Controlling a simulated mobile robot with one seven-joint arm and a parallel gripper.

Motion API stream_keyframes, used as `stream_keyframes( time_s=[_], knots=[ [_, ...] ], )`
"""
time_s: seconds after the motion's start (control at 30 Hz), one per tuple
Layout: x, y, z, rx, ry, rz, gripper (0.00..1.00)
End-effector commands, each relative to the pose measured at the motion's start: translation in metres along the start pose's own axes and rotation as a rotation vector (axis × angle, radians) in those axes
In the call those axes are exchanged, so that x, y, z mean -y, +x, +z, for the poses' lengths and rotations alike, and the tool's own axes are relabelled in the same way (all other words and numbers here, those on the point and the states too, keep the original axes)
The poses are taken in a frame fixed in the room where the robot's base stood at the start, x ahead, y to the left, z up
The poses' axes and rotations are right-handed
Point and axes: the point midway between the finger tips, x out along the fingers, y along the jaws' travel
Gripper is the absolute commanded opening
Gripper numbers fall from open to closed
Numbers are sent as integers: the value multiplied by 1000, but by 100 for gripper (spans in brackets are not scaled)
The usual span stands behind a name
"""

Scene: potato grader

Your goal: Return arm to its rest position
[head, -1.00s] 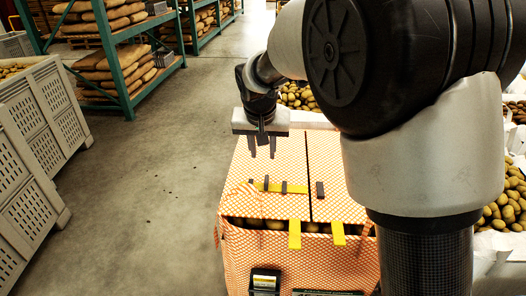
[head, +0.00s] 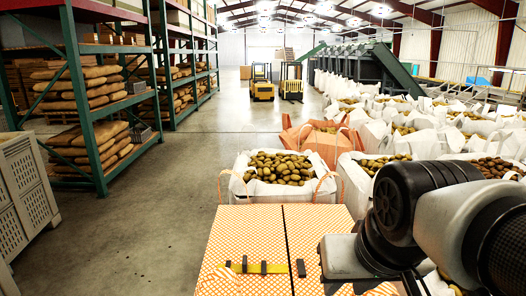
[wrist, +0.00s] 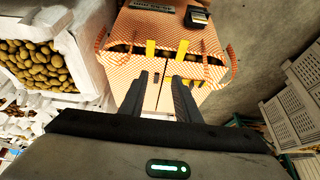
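My arm (head: 440,225) is folded at the lower right of the head view. My gripper (wrist: 162,80) shows in the wrist view, with its two dark fingers apart and nothing visible between them. The fingertips appear over the orange-checked bag (wrist: 172,30), with a gap I cannot judge. In the head view the fingers are hidden or out of frame. The bag's flat top (head: 245,222) lies at the bottom centre, with a yellow strip (head: 258,267) and dark clips on it.
A white bag of potatoes (head: 240,188) stands behind the checked bag, with more bags to the right. Green racking (head: 90,130) and a grey slatted crate (head: 22,190) stand at the left. The concrete floor (head: 170,200) between is clear. Forklifts (head: 291,82) stand far back.

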Motion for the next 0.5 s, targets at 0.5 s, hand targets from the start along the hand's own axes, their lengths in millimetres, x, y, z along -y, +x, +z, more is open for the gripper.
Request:
stream_keyframes(
  time_s=[0.5],
  knots=[
    [-6,-94,-20,-13,-8,18,30]
  ],
)
